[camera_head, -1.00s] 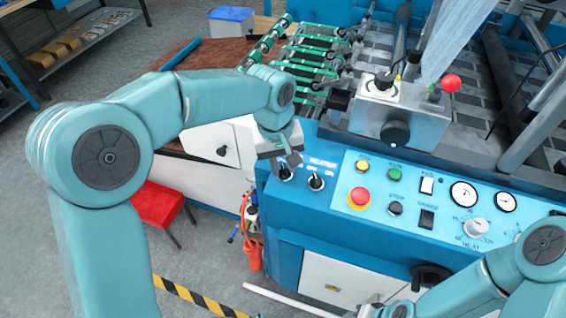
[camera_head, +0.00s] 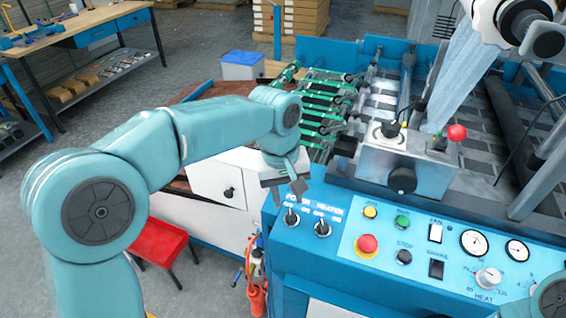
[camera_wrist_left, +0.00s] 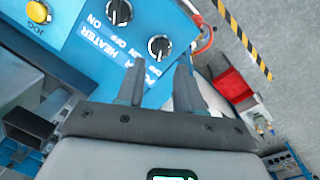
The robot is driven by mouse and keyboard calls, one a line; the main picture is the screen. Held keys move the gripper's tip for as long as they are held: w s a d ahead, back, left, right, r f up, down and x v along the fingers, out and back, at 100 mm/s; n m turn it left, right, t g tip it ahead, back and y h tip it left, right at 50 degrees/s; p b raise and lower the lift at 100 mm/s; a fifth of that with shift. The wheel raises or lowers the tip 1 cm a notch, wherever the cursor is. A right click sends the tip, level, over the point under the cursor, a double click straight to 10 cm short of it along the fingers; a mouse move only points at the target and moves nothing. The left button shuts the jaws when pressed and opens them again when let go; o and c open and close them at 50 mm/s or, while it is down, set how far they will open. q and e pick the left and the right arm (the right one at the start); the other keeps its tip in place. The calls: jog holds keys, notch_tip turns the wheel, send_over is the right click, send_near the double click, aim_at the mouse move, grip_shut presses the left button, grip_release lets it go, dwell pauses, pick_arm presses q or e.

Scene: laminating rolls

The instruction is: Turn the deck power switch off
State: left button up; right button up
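The power switch (camera_head: 291,218) is a small black lever on a pale round base, at the left end of the blue control panel (camera_head: 345,290). Its POWER label with ON and OFF lies behind it; I cannot tell clearly which setting it points to. My left gripper (camera_head: 288,192) hangs just above and behind the switch, apart from it. In the left wrist view the two fingers (camera_wrist_left: 160,88) are spread with nothing between them, and the power switch (camera_wrist_left: 159,46) shows just beyond their tips. My right gripper is outside these views.
The similar heater switch (camera_head: 323,227) sits close to the right of the power switch. A red emergency button (camera_head: 367,244) and several other controls lie further right. A red stool (camera_head: 160,243) stands left of the machine.

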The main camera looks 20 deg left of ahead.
pick_arm(q)
notch_tip(320, 180, up, 11)
jog(key=a+p, duration=0.1)
jog(key=shift+s, duration=0.25)
dwell(0.3)
